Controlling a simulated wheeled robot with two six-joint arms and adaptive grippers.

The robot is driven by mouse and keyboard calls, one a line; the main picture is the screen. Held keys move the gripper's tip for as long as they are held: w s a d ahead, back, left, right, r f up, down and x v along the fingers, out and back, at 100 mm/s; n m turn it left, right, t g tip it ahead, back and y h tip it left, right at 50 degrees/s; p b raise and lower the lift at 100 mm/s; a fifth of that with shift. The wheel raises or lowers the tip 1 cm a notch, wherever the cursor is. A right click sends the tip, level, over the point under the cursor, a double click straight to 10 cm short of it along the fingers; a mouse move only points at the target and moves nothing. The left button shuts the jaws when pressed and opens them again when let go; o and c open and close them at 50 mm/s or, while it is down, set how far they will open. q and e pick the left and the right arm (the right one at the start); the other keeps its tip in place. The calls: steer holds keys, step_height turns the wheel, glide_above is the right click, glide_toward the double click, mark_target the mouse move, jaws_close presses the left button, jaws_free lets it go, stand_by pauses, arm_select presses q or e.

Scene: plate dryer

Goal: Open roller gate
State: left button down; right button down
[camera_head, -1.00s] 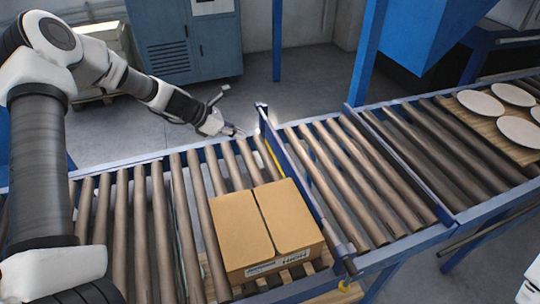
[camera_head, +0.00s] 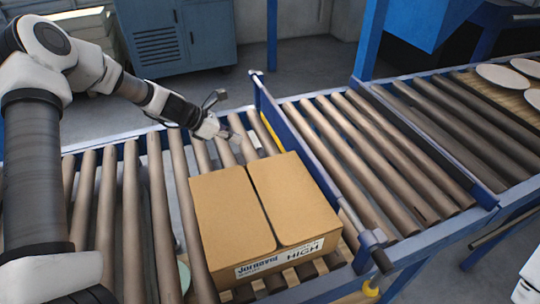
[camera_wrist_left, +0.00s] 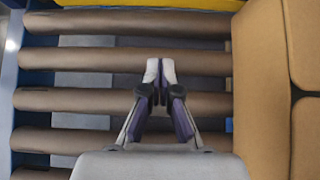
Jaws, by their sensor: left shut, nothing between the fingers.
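The roller gate (camera_head: 305,150) is a blue bar across the conveyor, with a yellow strip (camera_head: 272,137) low along its left side. Its far end stands above the rollers, and its near end is at the conveyor's front rail. My left gripper (camera_head: 236,139) is shut and empty over the rollers, just left of the gate and apart from it. In the left wrist view, the gripper's fingertips (camera_wrist_left: 160,69) meet above the rollers, and the yellow strip (camera_wrist_left: 140,5) crosses the top edge. My right gripper is not in view.
A cardboard box (camera_head: 262,220) lies on the rollers beside the gate, near the left gripper; it also shows in the wrist view (camera_wrist_left: 262,90). Rollers (camera_head: 375,150) right of the gate are bare. White plates (camera_head: 507,77) lie farther right. A blue post (camera_head: 369,40) stands behind.

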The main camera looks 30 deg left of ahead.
mark_target(278, 143)
arm_select(q)
steer(key=b+x, duration=0.2)
steer(key=x, duration=0.7)
steer(key=shift+w+d+f+b, duration=0.15)
steer(key=shift+d+b, duration=0.1)
steer(key=shift+b, duration=0.15)
steer(key=w+d, duration=0.2)
steer(key=w, duration=0.1)
steer(key=shift+d+p, duration=0.35)
steer(key=f+t+h+b, duration=0.1)
steer(key=b, duration=0.6)
steer(key=shift+w+d+f, duration=0.15)
steer(key=shift+w+f, duration=0.05)
steer(key=w+d+t+h+b, duration=0.1)
steer(key=t+h+b, duration=0.1)
steer(key=b, duration=0.6)
steer(key=shift+w+d+r+b, duration=0.1)
steer(key=shift+w+r+b, duration=0.1)
steer(key=shift+b, duration=0.1)
steer(key=shift+w+d+r, duration=0.1)
steer(key=shift+r, duration=0.3)
